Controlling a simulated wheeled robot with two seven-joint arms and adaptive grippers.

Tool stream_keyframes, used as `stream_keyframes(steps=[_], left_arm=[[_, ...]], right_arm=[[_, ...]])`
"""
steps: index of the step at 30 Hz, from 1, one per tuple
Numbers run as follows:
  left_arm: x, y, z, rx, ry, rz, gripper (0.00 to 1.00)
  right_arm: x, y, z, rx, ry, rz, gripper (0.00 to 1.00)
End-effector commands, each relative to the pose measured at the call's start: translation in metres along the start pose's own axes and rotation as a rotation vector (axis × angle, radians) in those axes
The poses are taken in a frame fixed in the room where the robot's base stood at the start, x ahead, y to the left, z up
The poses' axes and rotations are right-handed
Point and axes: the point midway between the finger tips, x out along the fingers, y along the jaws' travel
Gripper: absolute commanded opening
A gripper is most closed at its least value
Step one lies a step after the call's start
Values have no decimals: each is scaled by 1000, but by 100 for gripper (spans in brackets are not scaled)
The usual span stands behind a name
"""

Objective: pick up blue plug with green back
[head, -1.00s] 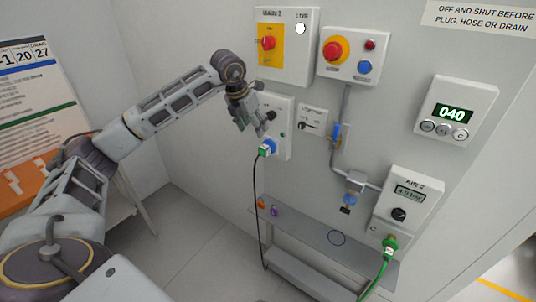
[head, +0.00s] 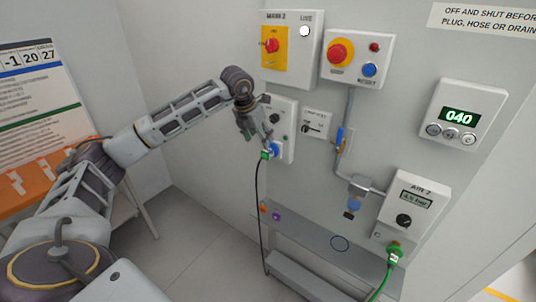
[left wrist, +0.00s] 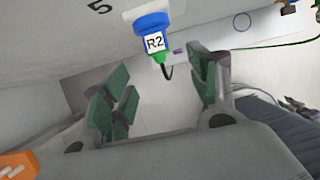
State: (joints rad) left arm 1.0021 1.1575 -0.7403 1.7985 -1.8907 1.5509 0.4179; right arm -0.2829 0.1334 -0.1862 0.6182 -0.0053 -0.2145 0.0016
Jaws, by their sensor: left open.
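The blue plug with green back (head: 265,154) sits in the socket on a white wall box (head: 288,118), and a black cable hangs down from it. In the left wrist view the plug (left wrist: 154,40) shows its blue body, a white R2 label and a green end. My left gripper (head: 259,140) is open, just above and beside the plug in the head view. In the left wrist view its green-padded fingers (left wrist: 160,92) are spread, with the plug beyond them and between their directions. Nothing is between the pads. My right gripper is not in view.
A switch box with a red knob (head: 290,45) and a stop-button box (head: 356,56) are above. A grey pipe with a blue-handled valve (head: 340,138) runs to the right. A green hose plug (head: 395,252) is at lower right. A shelf (head: 310,232) stands below.

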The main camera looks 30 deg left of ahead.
Motion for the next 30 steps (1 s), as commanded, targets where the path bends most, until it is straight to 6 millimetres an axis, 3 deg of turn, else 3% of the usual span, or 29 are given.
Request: stream_keyframes(steps=[12,30], left_arm=[[49,0,0,1,0,-1,60],[61,1,-1,0,1,-1,60]], right_arm=[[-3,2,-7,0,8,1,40],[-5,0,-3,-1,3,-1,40]])
